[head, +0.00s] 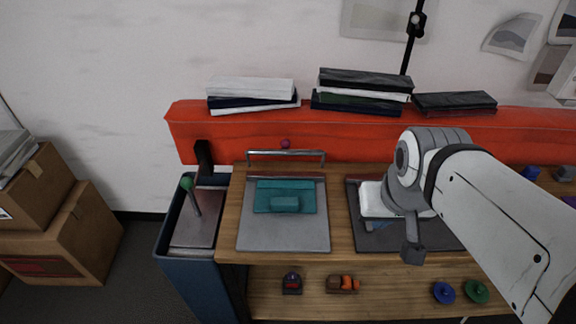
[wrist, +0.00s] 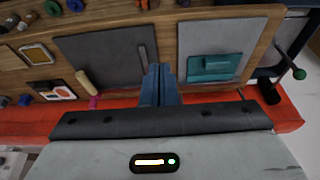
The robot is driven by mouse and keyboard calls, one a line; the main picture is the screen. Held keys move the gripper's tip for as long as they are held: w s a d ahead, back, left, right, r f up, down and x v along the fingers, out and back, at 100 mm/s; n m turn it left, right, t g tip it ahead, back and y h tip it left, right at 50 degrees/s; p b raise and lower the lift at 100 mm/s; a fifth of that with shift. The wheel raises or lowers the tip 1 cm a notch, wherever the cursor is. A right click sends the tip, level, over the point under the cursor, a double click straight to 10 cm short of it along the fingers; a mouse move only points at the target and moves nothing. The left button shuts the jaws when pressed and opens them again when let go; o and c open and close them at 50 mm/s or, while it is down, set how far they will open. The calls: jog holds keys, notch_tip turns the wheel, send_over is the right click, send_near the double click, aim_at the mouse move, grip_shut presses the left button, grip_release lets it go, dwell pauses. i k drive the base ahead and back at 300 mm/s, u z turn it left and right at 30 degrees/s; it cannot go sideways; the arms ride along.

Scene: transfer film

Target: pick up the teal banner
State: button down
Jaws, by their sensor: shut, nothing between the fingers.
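The teal banner (head: 262,190) lies flat on a grey board on the wooden bench, left of my arm in the head view. A smaller teal block (head: 285,204) sits on its lower part. In the wrist view the teal banner (wrist: 222,62) shows at the right, on the grey board. My gripper (wrist: 158,70) is shut and empty, its two blue fingers together. It points over the bench between the two boards, left of the banner in the wrist view and apart from it. In the head view my arm stands at the right and its wrist hides part of the second board.
The grey board (head: 284,236) has a metal bar (head: 286,152) behind it. A blue bin (head: 174,262) with a green-knobbed stick stands left. A red ledge (head: 240,128) carries stacked books behind. Below are small objects, including a blue disc (head: 444,293) and a green disc (head: 477,292).

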aim_at(285, 192)
jog(key=z, duration=2)
jog(key=k, duration=1.7)
jog(key=u, duration=1.6)
jog(key=i, duration=1)
jog(key=u, duration=0.05)
